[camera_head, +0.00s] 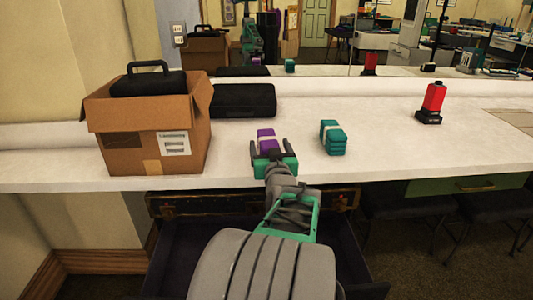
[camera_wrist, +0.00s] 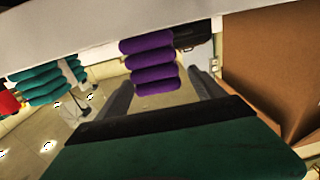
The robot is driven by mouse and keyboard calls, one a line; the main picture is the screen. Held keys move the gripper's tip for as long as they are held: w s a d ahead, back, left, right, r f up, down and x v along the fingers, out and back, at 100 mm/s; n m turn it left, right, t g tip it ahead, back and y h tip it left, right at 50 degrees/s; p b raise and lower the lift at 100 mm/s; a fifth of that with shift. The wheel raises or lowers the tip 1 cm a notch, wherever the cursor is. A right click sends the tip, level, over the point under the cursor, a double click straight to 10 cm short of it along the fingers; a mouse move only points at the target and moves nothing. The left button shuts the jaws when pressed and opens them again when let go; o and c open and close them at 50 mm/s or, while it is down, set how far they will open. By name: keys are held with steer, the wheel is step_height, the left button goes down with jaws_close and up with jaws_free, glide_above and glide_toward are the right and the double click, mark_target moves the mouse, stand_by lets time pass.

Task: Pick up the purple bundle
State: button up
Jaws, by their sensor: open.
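The purple bundle (camera_head: 266,133), rolled layers with a pale band, stands on the white counter near its front edge. It also shows in the wrist view (camera_wrist: 150,62), where its stacked purple rolls face the camera. My gripper (camera_head: 271,149) is open in front of it, its two dark fingers pointing at the bundle. In the wrist view my gripper (camera_wrist: 163,88) has a finger on each side of the bundle's near end, with gaps visible. How deep the bundle sits between the fingers is hard to tell. Its lower part is hidden behind my gripper in the head view.
A teal bundle (camera_head: 333,138) stands to the right of my gripper. An open cardboard box (camera_head: 130,148) holding a black case (camera_head: 150,84) is at the left. Another black case (camera_head: 243,101) lies behind. A red-and-black device (camera_head: 432,104) stands at the right. A mirror backs the counter.

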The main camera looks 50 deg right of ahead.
mark_target(268, 138)
steer(key=x, duration=0.5)
steer(key=shift+f+b, duration=0.15)
steer(key=shift+b, duration=0.25)
steer(key=shift+s, duration=0.1)
steer(key=c, duration=1.7)
